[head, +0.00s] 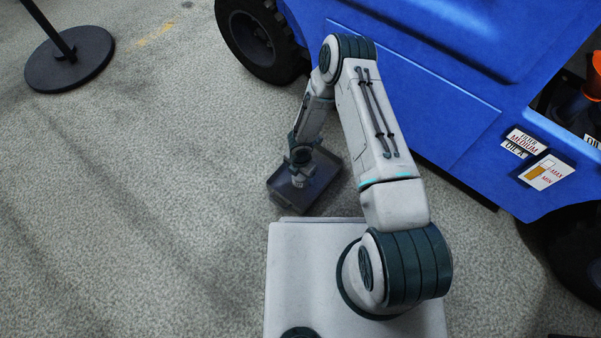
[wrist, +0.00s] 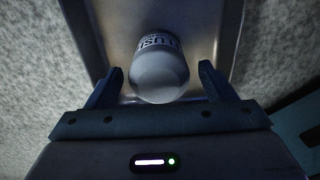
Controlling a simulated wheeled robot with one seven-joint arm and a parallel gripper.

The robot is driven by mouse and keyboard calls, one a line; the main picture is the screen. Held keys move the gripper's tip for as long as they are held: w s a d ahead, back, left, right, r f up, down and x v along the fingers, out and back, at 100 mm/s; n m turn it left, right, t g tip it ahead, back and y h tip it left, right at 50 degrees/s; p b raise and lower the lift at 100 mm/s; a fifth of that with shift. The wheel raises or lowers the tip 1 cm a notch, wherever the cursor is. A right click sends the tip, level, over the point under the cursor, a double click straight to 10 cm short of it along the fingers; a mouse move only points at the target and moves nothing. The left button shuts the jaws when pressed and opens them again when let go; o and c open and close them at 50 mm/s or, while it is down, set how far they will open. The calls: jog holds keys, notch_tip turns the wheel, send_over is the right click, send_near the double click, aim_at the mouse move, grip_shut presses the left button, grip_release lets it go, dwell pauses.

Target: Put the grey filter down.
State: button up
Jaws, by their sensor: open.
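The grey filter (wrist: 158,75) is a pale grey cylinder with dark lettering. In the wrist view it is inside a dark metal tray (wrist: 97,35), with bare tray surface around it. My gripper (wrist: 156,82) is open. Its two fingers stand apart on either side of the filter, with a visible gap on each side. In the head view my gripper (head: 300,172) points down over the tray (head: 323,190), which is on the floor. The filter is small and mostly hidden there by my wrist.
A blue vehicle (head: 430,90) with black wheels stands close on the right. It carries filter and oil labels (head: 525,143). A black post base (head: 70,60) is at the far left. The carpeted floor between is clear.

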jog(key=w+d+r+m+h+p, duration=0.1)
jog(key=d+r+m, duration=0.35)
jog(key=r, duration=0.85)
jog(key=w+d+r+m+t+h+p, duration=0.15)
jog(key=d+r+m, duration=0.3)
jog(key=r, duration=0.95)
jog(key=d+r+m+h+p, duration=0.15)
jog(key=d+r+m, duration=0.3)
jog(key=r, duration=0.85)
jog(key=s+d+r+m+y, duration=0.2)
jog(key=s+r+m+y, duration=0.2)
jog(key=s+r+m, duration=1.1)
jog(key=s+r, duration=0.2)
jog(key=s, duration=0.1)
jog(key=shift+s, duration=0.35)
jog(key=shift+r, duration=0.15)
